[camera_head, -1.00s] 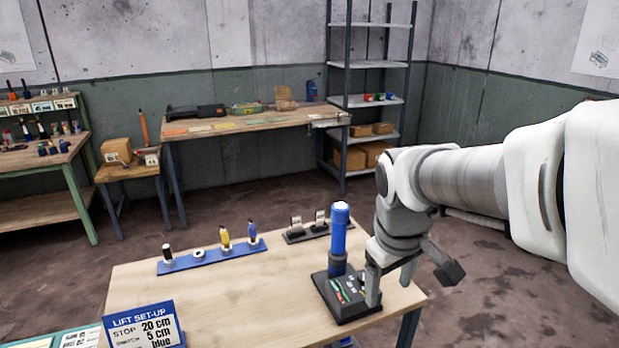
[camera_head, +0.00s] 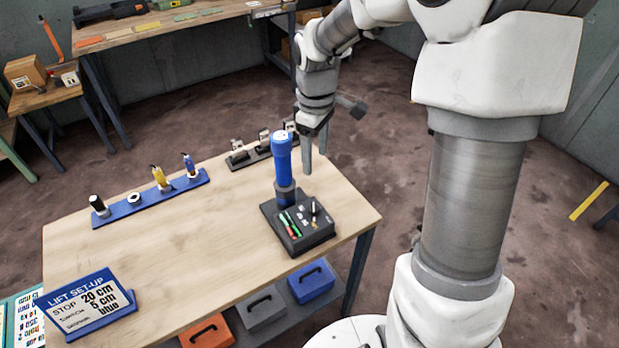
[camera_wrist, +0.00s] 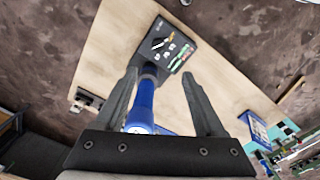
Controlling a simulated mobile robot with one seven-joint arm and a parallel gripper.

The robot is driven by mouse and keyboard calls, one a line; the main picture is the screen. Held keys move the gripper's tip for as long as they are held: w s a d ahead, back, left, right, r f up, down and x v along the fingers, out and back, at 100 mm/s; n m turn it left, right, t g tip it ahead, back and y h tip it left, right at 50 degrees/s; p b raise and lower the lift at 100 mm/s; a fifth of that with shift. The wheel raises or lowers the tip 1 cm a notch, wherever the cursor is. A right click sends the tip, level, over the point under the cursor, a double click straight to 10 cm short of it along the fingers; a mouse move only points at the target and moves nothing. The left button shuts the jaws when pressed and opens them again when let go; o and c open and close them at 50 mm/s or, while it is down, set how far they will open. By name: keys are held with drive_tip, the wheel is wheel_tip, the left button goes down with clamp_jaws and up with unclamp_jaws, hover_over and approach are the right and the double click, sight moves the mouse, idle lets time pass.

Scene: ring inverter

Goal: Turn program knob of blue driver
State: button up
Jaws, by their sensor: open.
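The blue driver (camera_head: 282,165) stands upright at the back left of a black control base (camera_head: 272,219) on the wooden table. The base carries green and red marks and a small pale upright knob (camera_head: 313,208) near its right side; whether this is the program knob I cannot tell. My gripper (camera_head: 315,158) is open and empty, pointing down above and behind the base, right of the driver. In the wrist view, the blue driver (camera_wrist: 145,98) shows between the open fingers (camera_wrist: 158,74), with the black base (camera_wrist: 150,57) beyond the fingertips. I cannot tell how far apart they are.
A blue strip (camera_head: 130,208) with several small tools lies at the left back, and a dark rack (camera_head: 250,156) behind the driver. A lift set-up sign (camera_head: 88,302) stands at the front left. The table middle is clear. Coloured boxes (camera_head: 263,305) sit below the table.

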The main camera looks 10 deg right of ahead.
sight(314, 208)
drive_tip(key=f, duration=1.7)
drive_tip(key=shift+w+f, duration=0.3)
clamp_jaws()
